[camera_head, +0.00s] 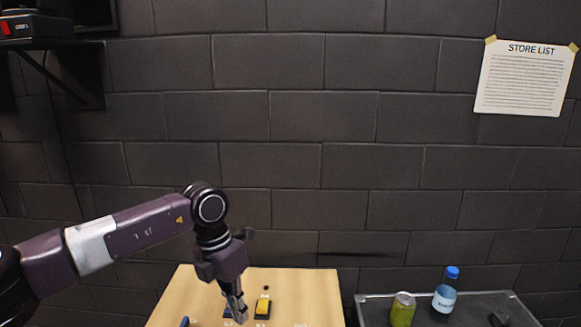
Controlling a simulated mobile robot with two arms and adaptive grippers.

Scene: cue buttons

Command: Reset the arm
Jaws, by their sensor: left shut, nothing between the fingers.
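My left arm comes in from the left, and its gripper (239,312) points down over the light wooden table (319,294). The left gripper is shut and empty. A yellow button on a dark base (262,308) is just right of the fingertips. A blue button (228,311) is just left of the fingers and partly hidden by them. Another small blue piece (185,322) shows at the bottom edge, further left. I cannot tell whether the fingertips touch anything. My right gripper is not in view.
A grey tray or cart (375,297) at the right holds a green can (402,310), a blue-capped bottle (444,295) and a dark item (499,318). A store list (525,78) hangs on the dark block wall. A shelf (50,45) is at upper left.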

